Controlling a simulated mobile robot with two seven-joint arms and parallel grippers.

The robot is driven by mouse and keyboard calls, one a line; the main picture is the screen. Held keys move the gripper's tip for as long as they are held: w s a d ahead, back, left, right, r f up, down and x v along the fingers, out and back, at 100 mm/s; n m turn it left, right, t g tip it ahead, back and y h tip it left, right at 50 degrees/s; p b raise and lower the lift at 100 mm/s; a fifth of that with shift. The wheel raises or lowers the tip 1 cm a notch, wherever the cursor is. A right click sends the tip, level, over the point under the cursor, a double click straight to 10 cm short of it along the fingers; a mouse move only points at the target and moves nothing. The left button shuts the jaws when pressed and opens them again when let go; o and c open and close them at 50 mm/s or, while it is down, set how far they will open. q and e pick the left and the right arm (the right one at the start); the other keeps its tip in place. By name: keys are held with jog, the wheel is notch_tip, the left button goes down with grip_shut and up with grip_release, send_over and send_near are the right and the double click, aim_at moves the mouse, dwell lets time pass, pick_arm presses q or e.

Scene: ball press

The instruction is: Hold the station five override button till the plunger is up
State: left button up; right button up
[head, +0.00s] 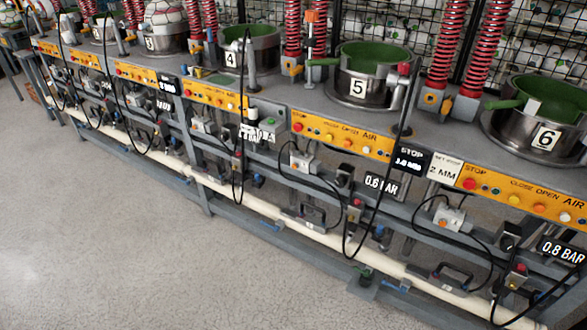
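Station five is right of centre in the head view: a metal pot marked 5 (357,88) with a green inside and a green handle. It stands on the grey bench. Below it is an orange control panel (345,136) with a red button (299,127) at its left end and several smaller coloured buttons. The panel lettering is small; I cannot tell which button is the override. A valve with a hose (302,161) hangs under the panel. No plunger is clearly visible above pot 5; the picture top cuts off the upper part. Neither gripper is in view.
Pot 4 (250,57) stands to the left and pot 6 (538,120) to the right. Red springs (448,45) rise between stations. Black hoses loop below the bench, and a pale pipe (320,238) runs low along the frame. The floor (110,240) in front is clear.

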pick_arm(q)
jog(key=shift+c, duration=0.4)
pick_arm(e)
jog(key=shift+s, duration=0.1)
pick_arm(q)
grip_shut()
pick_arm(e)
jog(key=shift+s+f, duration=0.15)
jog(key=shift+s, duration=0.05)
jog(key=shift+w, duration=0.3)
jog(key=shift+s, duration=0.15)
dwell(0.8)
